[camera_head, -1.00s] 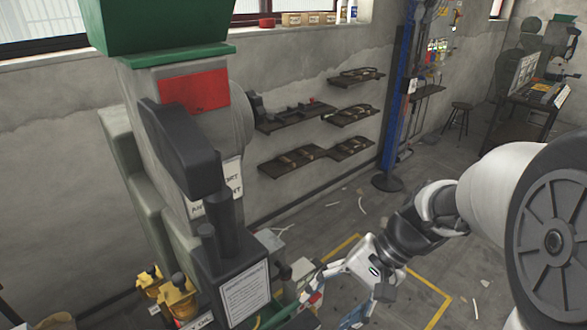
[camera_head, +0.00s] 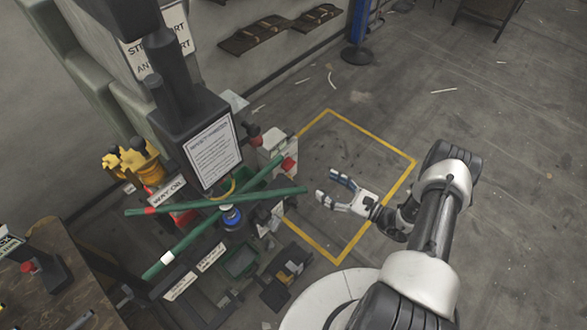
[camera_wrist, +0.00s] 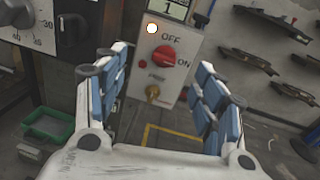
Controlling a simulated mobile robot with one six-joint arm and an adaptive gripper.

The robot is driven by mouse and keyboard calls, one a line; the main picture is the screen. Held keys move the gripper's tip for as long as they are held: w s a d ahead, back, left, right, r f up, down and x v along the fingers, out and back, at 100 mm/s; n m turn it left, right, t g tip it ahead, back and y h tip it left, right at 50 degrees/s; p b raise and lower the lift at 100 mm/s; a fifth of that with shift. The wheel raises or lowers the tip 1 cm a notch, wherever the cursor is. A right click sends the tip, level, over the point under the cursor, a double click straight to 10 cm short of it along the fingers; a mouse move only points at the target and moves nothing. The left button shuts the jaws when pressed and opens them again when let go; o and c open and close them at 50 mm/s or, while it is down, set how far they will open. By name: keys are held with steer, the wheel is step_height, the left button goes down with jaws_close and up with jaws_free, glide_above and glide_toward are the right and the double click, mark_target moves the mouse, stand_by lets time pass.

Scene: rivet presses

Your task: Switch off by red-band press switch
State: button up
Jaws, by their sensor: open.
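The grey switch box (camera_head: 272,146) stands beside the press body (camera_head: 115,85) in the head view. Its red knob (camera_head: 288,164) faces my gripper. In the wrist view, the red rotary knob (camera_wrist: 164,57) sits on the pale switch plate (camera_wrist: 150,85) between the words OFF, above, and ON, to its right. The knob's exact pointing is hard to tell. A lit pale lamp (camera_wrist: 152,29) is at upper left of the plate. My gripper (camera_head: 327,185) is open and empty, apart from the box. Its blue-padded fingers (camera_wrist: 160,92) spread on both sides below the knob.
Crossed green bars (camera_head: 215,205) reach out near the box's lower side. A brass part (camera_wrist: 153,92) sticks out below the knob. A dial panel (camera_wrist: 25,25) is at wrist-view left. Shelves (camera_wrist: 250,40) hang at right. The yellow-outlined floor (camera_head: 385,155) is mostly clear.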

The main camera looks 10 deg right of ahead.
step_height(320, 180, down, 4)
steer(key=s+r+m+t+h, duration=0.1)
steer(key=m, duration=0.1)
steer(key=b, duration=0.3)
glide_toward(292, 167)
steer(key=shift+t+h, duration=0.3)
steer(key=x, duration=0.9)
steer(key=shift+a, duration=0.35)
steer(key=shift+c, duration=0.5)
steer(key=c, duration=1)
